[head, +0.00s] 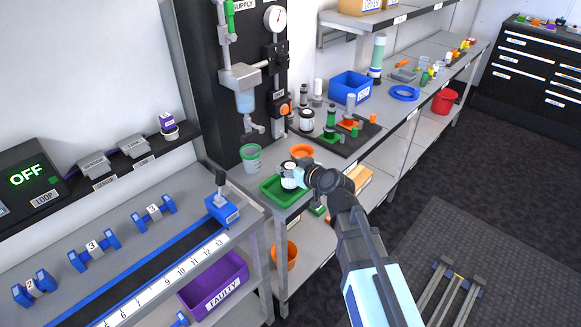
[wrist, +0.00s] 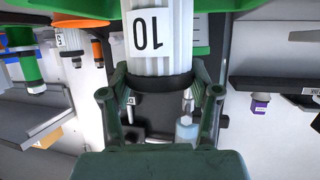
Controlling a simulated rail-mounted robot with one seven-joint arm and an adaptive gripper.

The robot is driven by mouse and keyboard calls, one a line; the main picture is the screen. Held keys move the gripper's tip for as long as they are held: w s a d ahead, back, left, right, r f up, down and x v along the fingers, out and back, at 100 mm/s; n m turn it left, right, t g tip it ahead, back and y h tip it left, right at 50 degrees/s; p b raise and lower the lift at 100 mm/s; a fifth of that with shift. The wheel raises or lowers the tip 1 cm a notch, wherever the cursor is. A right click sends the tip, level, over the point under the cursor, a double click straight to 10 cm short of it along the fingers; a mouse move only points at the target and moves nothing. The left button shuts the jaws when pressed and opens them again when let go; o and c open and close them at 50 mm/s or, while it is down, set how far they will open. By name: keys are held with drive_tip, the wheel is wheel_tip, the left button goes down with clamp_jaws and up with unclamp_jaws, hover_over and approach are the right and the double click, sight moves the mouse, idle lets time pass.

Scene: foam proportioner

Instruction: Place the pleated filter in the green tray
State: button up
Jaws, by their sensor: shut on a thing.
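The pleated filter (wrist: 165,55) is white and ribbed, with a black band and a label reading 10. It fills the space between the fingers of my gripper (wrist: 160,82) in the wrist view, which is shut on it. In the head view the filter (head: 289,182) stands roughly upright at the green tray (head: 272,198), with my gripper (head: 300,175) at its upper right. Green surfaces, seemingly the tray, flank its far end in the wrist view. I cannot tell whether the filter touches the tray floor.
A clear cup with a green rim (head: 251,158) stands behind the tray. An orange ring-shaped item (head: 301,150) lies close behind my gripper. A dark board with fittings (head: 345,138) and a blue bin (head: 351,87) are farther back. The blue lever block (head: 222,208) is left.

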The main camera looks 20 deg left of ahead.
drive_tip(key=shift+f, duration=0.3)
drive_tip(key=o, duration=1.3)
drive_tip(key=shift+o, duration=0.2)
drive_tip(key=shift+r, duration=0.15)
drive_tip(key=b+v, duration=0.5)
drive_tip(key=v, duration=0.4)
drive_tip(key=shift+d+b, duration=0.2)
drive_tip(key=shift+b, duration=0.2)
drive_tip(key=b+v, duration=0.2)
drive_tip(key=b, duration=0.4)
drive_tip(key=shift+s+d+r, duration=0.1)
drive_tip(key=shift+s+r, duration=0.1)
drive_tip(key=shift+s, duration=0.05)
